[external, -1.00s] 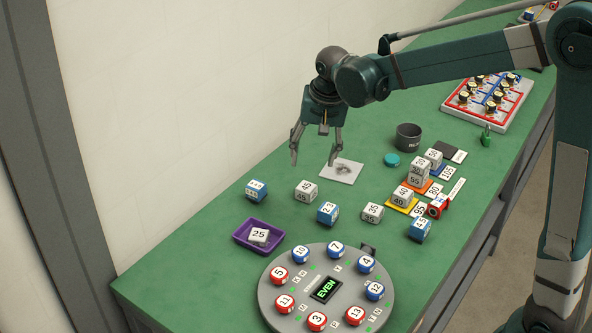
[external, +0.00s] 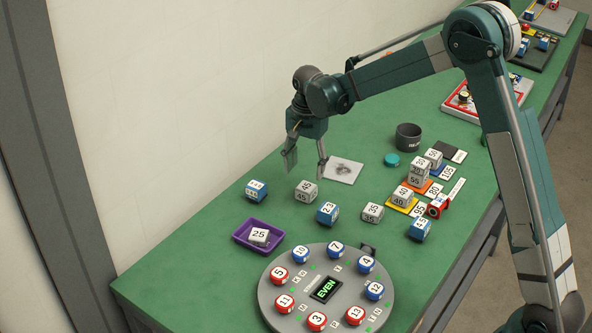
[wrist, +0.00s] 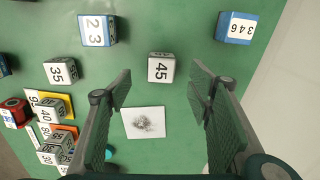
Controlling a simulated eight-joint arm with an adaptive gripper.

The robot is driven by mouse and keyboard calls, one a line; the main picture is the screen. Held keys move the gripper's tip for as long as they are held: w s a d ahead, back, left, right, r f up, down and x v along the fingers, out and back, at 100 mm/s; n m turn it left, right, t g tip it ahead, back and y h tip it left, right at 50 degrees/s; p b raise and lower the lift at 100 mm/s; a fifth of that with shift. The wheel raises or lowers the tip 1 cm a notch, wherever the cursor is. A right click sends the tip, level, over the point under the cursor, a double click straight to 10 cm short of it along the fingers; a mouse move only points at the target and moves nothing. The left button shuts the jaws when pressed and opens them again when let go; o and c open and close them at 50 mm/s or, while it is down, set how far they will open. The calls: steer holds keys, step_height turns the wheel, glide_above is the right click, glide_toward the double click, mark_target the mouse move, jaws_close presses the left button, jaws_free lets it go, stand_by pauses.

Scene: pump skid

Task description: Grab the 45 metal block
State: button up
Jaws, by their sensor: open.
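The 45 metal block (external: 306,192) is a light grey cube marked 45, resting on the green table. In the wrist view the 45 block (wrist: 161,68) lies ahead of and between my two fingers, apart from both. My gripper (external: 306,172) is open and empty, pointing down above the table, just behind and above the block. In the wrist view my gripper (wrist: 160,85) shows both fingers spread wide on either side.
A blue 23 block (external: 327,213), a grey 35 block (external: 372,212) and another blue block (external: 256,190) stand nearby. A purple tray (external: 239,243) holds a 25 block. A white card (external: 343,171) lies behind. Stacked blocks stand on coloured pads (external: 435,188) at right.

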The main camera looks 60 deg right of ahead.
mark_target(306, 187)
steer(key=shift+w+d+f+m, duration=0.2)
steer(key=shift+d+f, duration=0.15)
steer(key=shift+f, duration=0.25)
steer(key=shift+w+d+f+m, duration=0.1)
steer(key=shift+w+d+f, duration=0.15)
steer(key=shift+f, duration=0.3)
steer(key=shift+s, duration=0.1)
steer(key=shift+f, duration=1.3)
steer(key=shift+f+b, duration=0.4)
steer(key=shift+f, duration=2.2)
steer(key=shift+c, duration=0.2)
steer(key=c, duration=1.1)
